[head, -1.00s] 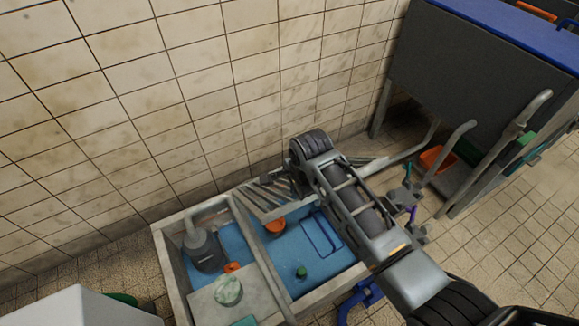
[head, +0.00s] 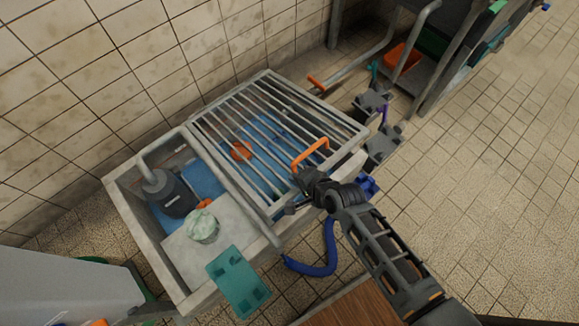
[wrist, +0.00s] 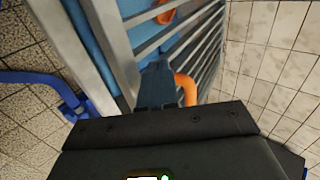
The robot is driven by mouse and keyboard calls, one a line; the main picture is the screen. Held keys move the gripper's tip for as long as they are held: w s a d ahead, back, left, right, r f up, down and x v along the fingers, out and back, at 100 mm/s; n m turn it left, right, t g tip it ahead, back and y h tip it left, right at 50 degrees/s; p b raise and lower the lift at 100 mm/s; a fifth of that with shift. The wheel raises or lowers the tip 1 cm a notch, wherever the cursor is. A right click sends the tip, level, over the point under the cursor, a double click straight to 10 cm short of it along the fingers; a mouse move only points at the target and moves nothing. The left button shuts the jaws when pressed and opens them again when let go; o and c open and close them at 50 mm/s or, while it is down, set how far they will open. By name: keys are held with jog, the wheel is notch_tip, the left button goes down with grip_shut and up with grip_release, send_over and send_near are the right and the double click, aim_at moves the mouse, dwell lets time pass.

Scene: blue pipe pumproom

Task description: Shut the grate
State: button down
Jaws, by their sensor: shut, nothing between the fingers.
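The grate (head: 262,120), a grey frame of parallel bars, lies across the right basin of the sink (head: 318,92). An orange handle (head: 312,150) stands up near its front edge. In the wrist view the grate (wrist: 205,50) shows close up, and a blue strip shows between its edge bar and the basin rim. I cannot tell whether the edge rests fully on the rim. My gripper (head: 302,180) is shut and empty at the front edge, close beside the handle. In the wrist view its fingers (wrist: 157,85) are just left of the handle (wrist: 187,90); contact is unclear.
The left basin holds a dark pump (head: 170,195) and a board (head: 212,240) with a pale cloth (head: 202,226). A teal piece (head: 238,280) overhangs the front rim. A blue hose (head: 318,268) hangs in front.

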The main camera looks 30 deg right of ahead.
jog(key=s+f+b, duration=0.1)
jog(key=f+b, duration=0.2)
jog(key=f, duration=0.1)
jog(key=f+b, duration=0.3)
jog(key=f, duration=0.2)
jog(key=s+f+b, duration=0.1)
jog(key=f+b, duration=0.2)
jog(key=f, duration=0.2)
jog(key=shift+s+d, duration=0.25)
jog(key=shift+s, duration=0.05)
jog(key=shift+w+f+b, duration=0.1)
jog(key=shift+f+b, duration=0.05)
jog(key=shift+b, duration=0.2)
jog(key=shift+w+r+p, duration=0.15)
jog(key=shift+r+p, duration=0.55)
jog(key=shift+r, duration=0.05)
notch_tip(320, 180, up, 4)
jog(key=p, duration=0.3)
jog(key=shift+w+p, duration=0.15)
jog(key=shift+p, duration=0.15)
jog(key=s+d+r+p, duration=0.1)
jog(key=s+r+p, duration=0.1)
jog(key=s+r, duration=0.3)
jog(key=s, duration=0.3)
jog(key=shift+s+d+r, duration=0.25)
jog(key=shift+s+d, duration=0.05)
jog(key=shift+s, duration=0.1)
